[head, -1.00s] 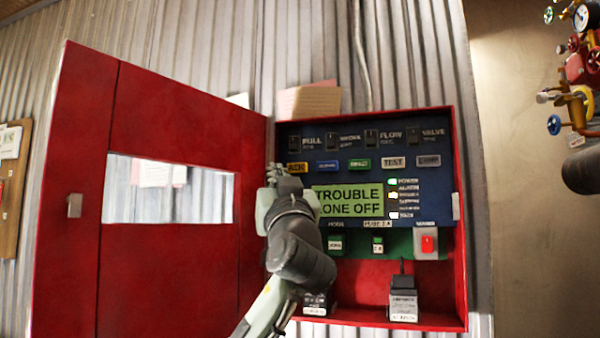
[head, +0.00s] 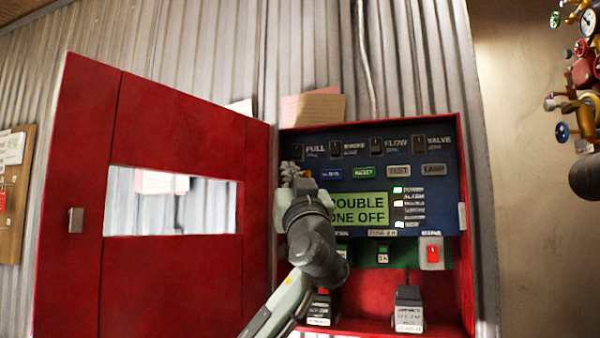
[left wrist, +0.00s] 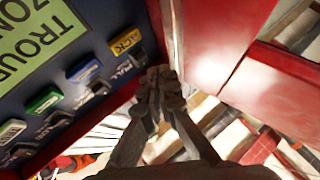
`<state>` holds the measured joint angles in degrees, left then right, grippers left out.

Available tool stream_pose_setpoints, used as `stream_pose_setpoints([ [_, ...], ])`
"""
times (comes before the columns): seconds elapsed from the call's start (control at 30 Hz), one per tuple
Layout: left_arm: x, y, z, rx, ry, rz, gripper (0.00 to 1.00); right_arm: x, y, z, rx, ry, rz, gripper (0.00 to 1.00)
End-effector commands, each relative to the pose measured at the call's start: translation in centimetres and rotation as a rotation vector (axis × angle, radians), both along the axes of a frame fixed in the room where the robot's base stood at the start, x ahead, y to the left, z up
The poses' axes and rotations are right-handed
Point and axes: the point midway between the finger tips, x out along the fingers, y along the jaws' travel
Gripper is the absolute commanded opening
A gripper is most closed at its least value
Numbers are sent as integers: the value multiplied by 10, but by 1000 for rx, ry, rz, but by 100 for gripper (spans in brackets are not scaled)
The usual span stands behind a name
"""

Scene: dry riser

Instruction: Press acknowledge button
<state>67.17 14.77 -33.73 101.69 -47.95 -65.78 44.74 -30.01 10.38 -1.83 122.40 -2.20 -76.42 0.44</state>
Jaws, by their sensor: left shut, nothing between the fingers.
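The acknowledge button is a yellow button marked ACK (left wrist: 126,42) on the blue panel (head: 350,150) inside the open red cabinet. In the left wrist view it sits up and left of my left fingertips. In the head view my left gripper (head: 289,170) hides it. That gripper also shows in the left wrist view (left wrist: 161,78), fingers shut together and empty. Its tips are close to the button at the panel's left edge; I cannot tell whether they touch. The green display (head: 362,208) reads partly "TROUBLE ZONE OFF". My right gripper is not in view.
The red cabinet door (head: 150,90) stands open at the left, close beside my left gripper. Blue, green and grey buttons continue the row, including the green one (head: 363,172). A red switch (head: 432,253) is at lower right. Valves and pipes (head: 580,100) are at far right.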

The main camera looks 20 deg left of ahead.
Motion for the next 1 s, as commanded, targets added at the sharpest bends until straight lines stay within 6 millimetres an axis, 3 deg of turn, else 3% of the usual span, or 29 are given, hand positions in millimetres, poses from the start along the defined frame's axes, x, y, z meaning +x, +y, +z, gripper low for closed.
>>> stream_pose_setpoints([
  [0.1,17,0,2,0,1,3,0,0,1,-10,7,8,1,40],
  [0.37,38,-1,0,-2,0,0,0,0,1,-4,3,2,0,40],
  [1.0,42,-1,0,-1,-1,0,0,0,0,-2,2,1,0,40],
])
